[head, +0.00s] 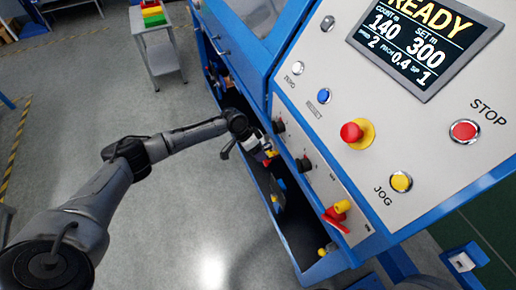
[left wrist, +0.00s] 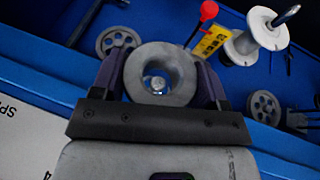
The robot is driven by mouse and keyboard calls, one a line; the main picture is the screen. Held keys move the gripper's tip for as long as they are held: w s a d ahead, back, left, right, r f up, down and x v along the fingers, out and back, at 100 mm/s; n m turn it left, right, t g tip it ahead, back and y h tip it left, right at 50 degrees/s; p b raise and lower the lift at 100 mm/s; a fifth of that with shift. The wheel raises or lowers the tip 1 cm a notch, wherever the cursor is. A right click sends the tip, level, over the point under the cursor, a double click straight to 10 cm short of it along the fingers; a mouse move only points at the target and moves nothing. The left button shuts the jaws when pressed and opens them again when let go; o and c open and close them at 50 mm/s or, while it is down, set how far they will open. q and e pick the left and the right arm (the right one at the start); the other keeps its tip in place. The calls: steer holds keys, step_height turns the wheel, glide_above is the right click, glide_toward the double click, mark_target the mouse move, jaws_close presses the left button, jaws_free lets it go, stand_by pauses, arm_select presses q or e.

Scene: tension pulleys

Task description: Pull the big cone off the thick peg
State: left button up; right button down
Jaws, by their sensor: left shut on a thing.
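The big cone (left wrist: 133,70) is a grey, thick ring-like body seen end-on in the left wrist view. A pale round end, possibly the thick peg (left wrist: 157,82), shows inside its hole; I cannot tell how far the cone sits along it. My left gripper (left wrist: 160,66) is shut on the cone, with one dark finger against each side. In the head view my left gripper (head: 262,147) is at the blue machine's front, below the control panel, and the cone is too small there to make out clearly. My right gripper is not in view.
A white spool (left wrist: 242,47) on a metal rod, a red-knobbed lever (left wrist: 208,12) and grey pulley wheels (left wrist: 118,40) are close around the gripper. The control panel (head: 330,120) with buttons and knobs is just right of the arm. Open floor (head: 190,215) lies left of the machine.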

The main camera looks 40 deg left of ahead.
arm_select(q)
steer(key=shift+s+a+p, duration=0.3)
steer(key=shift+s+p, duration=0.3)
steer(key=shift+s, duration=0.1)
steer(key=shift+s+a+p, duration=0.25)
steer(key=shift+s+p, duration=0.3)
steer(key=shift+s, duration=0.1)
steer(key=shift+r, duration=0.1)
steer(key=s+p, duration=0.1)
steer(key=s+a+p, duration=0.1)
steer(key=s+p, duration=0.1)
steer(key=shift+s+a, duration=0.3)
steer(key=shift+s, duration=0.05)
stand_by(0.4)
